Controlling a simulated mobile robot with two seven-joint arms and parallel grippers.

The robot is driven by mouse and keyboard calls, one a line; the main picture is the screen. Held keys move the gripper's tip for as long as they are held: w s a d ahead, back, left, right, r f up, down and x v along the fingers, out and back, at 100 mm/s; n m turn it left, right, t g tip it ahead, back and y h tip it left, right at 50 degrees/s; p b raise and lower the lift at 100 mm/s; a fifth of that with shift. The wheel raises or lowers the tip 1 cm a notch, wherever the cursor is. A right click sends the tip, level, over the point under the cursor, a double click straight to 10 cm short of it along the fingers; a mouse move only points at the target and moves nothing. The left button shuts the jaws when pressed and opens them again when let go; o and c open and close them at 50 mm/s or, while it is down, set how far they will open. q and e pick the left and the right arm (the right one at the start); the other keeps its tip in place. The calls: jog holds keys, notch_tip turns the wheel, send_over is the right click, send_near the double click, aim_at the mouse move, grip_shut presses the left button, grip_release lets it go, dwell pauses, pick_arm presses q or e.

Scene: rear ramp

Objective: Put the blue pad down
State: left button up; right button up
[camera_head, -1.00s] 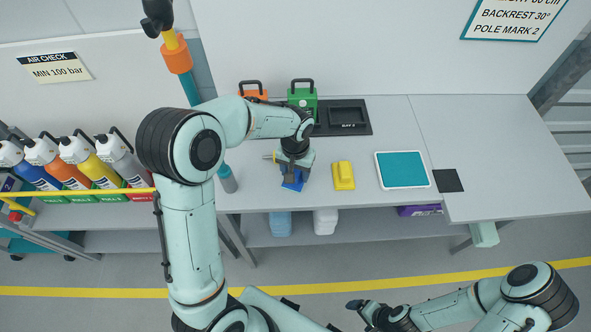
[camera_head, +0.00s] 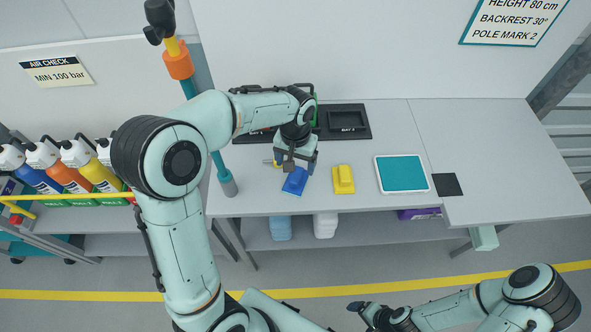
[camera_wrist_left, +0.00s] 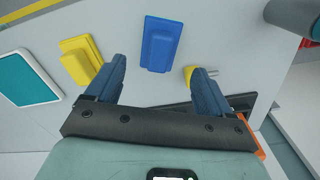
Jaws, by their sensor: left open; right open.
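The blue pad (camera_head: 295,180) lies flat on the grey table, left of the yellow pad (camera_head: 343,179). In the left wrist view the blue pad (camera_wrist_left: 161,43) lies beyond my fingertips, between their lines and apart from them. My left gripper (camera_head: 294,163) is open and empty, just behind the blue pad in the head view; its spread fingers also show in the left wrist view (camera_wrist_left: 158,78). My right gripper (camera_head: 360,306) is low at the front, off the table; its fingers are small and partly seen.
A white tray with a teal surface (camera_head: 403,173) and a black square (camera_head: 446,184) lie to the right. A dark tray (camera_head: 343,121) stands at the back. A teal pole (camera_head: 221,170) stands left. The table's right part is clear.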

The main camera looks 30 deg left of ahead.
aim_at(296, 176)
pick_arm(q)
notch_tip(296, 176, up, 5)
jog(key=shift+r, duration=0.1)
dwell(0.7)
